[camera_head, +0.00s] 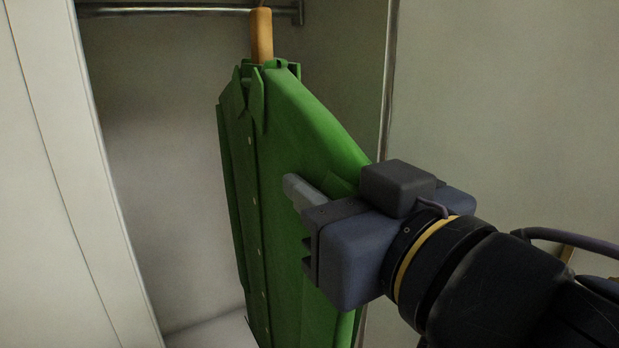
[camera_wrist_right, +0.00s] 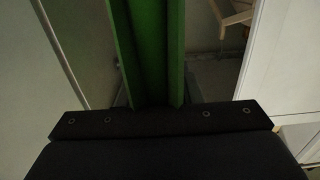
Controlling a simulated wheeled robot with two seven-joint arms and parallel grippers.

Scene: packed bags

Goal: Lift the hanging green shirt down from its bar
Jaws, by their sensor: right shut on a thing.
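The green shirt (camera_head: 285,130) hangs upright in the wardrobe in the head view, with a row of light buttons down its front. Its wooden hanger (camera_head: 261,35) rises from the collar to the metal bar (camera_head: 180,10) at the top. My right gripper (camera_head: 300,190) is shut on the shirt's side, below the shoulder, and covers part of it. In the right wrist view the green cloth (camera_wrist_right: 150,45) runs straight out from the gripper's dark front edge. The fingertips are mostly hidden there. My left gripper is not in view.
The wardrobe's pale left side panel (camera_head: 85,170) and its right edge (camera_head: 388,80) flank the shirt. The space inside to the left of the shirt is empty. A wooden piece of furniture (camera_wrist_right: 232,15) shows at the upper right of the wrist view.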

